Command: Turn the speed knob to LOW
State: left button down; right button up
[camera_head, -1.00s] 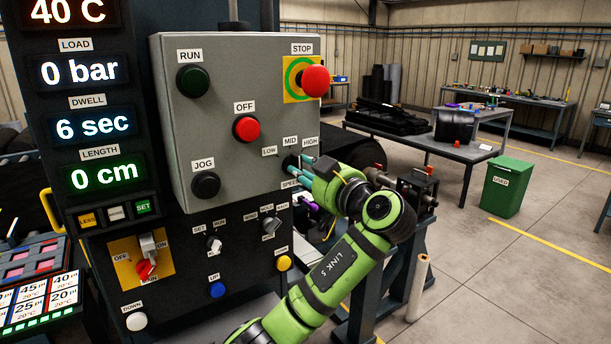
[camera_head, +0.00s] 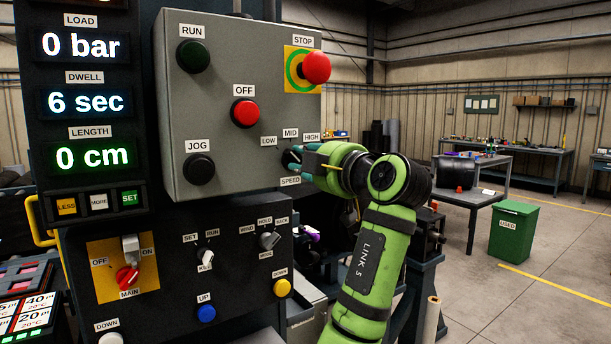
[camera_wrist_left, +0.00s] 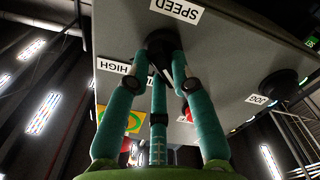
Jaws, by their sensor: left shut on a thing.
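The black speed knob (camera_head: 289,158) sits at the lower right of the grey control box, above the SPEED label (camera_head: 290,181). LOW (camera_head: 268,141), MID (camera_head: 290,133) and HIGH (camera_head: 311,137) labels stand around it. My left gripper (camera_head: 300,159) reaches in from the right with its teal fingers at the knob. In the left wrist view the fingers close around the dark knob (camera_wrist_left: 161,42), shown upside down. The fingers partly hide the knob, and I cannot tell which label it points to. My right gripper is out of view.
The red STOP button (camera_head: 316,67) sticks out above the knob. The red OFF button (camera_head: 245,113) and black JOG button (camera_head: 199,168) are to its left. A lower panel has a mode selector (camera_head: 268,240). A green bin (camera_head: 514,231) stands on the floor at right.

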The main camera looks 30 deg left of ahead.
pick_arm(q)
jog(key=shift+n, duration=0.5)
jog(key=shift+r+b, duration=0.1)
jog(key=shift+b, duration=0.2)
jog(key=c, duration=1.1)
grip_release()
jog(key=shift+o, duration=0.2)
jog(key=v, duration=1.2)
